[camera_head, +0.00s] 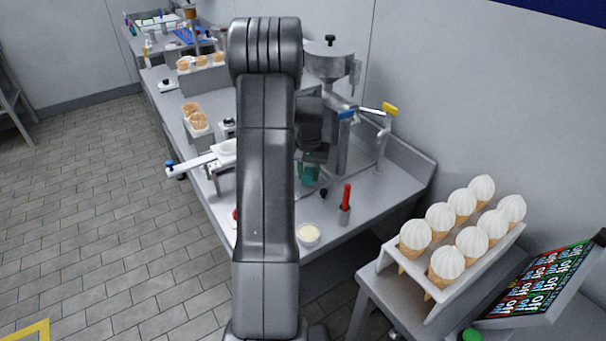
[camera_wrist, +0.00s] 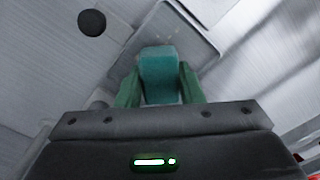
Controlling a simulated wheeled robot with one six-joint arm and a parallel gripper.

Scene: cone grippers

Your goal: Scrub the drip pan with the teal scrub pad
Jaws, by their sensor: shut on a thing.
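My gripper (camera_wrist: 160,88) is shut on the teal scrub pad (camera_wrist: 160,68), which sits between its green fingers in the wrist view. In the head view the pad (camera_head: 308,174) shows under the dark wrist, low over the steel counter below the machine. The drip pan (camera_wrist: 196,42) looks like a shallow grey metal tray with a raised rim. It lies right behind the pad in the wrist view. The pad and fingers hide part of it, and I cannot tell whether the pad touches it. In the head view my arm hides most of that spot.
A steel machine with a hopper (camera_head: 330,62) stands behind my gripper. A red-handled tool in a holder (camera_head: 345,205), a small cream bowl (camera_head: 308,234) and a black knob (camera_head: 323,193) are close by. A rack of cones (camera_head: 455,255) stands at the right.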

